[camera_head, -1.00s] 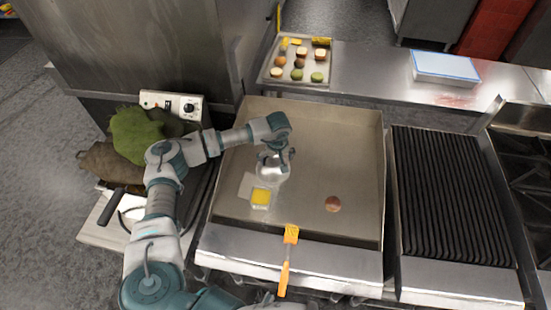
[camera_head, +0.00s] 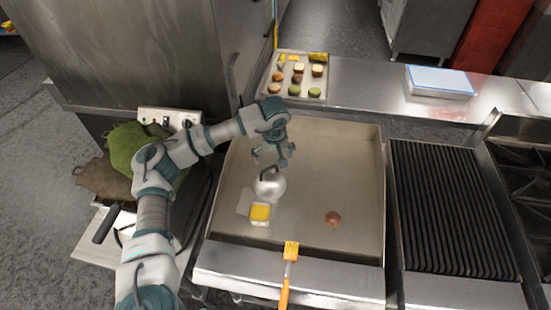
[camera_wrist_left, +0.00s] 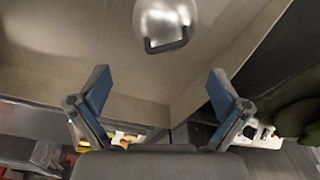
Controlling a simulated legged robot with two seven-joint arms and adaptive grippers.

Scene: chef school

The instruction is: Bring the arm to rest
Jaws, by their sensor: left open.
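My left arm comes in from the left in the head view, and its left gripper (camera_head: 273,156) hangs over the back part of the griddle (camera_head: 340,160). The left gripper also shows in the left wrist view (camera_wrist_left: 155,100), with its two fingers wide apart and nothing between them. A silver dome with a dark handle (camera_head: 269,186) stands on the griddle just below the gripper. The dome also shows in the left wrist view (camera_wrist_left: 165,22), clear of the fingers. My right gripper is not in view.
A yellow square on a pale base (camera_head: 260,212) and a round brown patty (camera_head: 333,218) lie on the griddle. An orange spatula (camera_head: 290,252) lies at its front edge. A tray of food (camera_head: 270,92) stands behind. A ribbed grill (camera_head: 450,210) is at right.

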